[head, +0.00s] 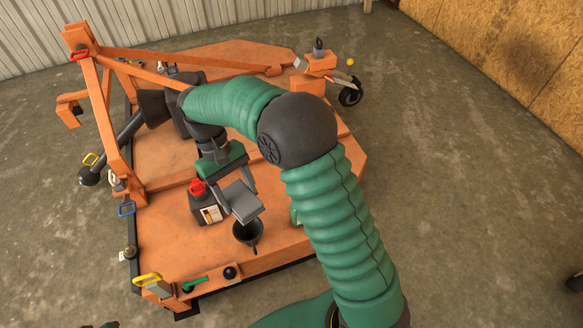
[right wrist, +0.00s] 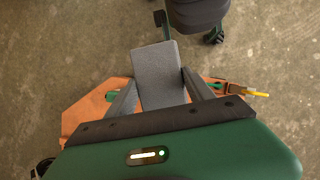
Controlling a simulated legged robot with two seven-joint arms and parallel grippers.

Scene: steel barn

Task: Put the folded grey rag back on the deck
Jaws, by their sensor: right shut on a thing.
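The folded grey rag (head: 243,205) is a small flat pad in my right gripper (head: 234,187). The gripper is shut on it and holds it in front of the green palm. In the right wrist view the rag (right wrist: 158,72) sticks out between the two grey fingers. The orange mower deck (head: 280,235) lies below; in the head view the rag appears over its front part, and its height above the deck is hard to judge. My left gripper is not clearly seen.
A black container with a red cap (head: 206,205) stands on the deck close left of the rag. A black cup or funnel (head: 247,232) is just below the rag in the picture. A yellow-handled tool (head: 148,280) and a green-handled item (head: 195,284) lie at the front edge. Bare deck shows right of the cup.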

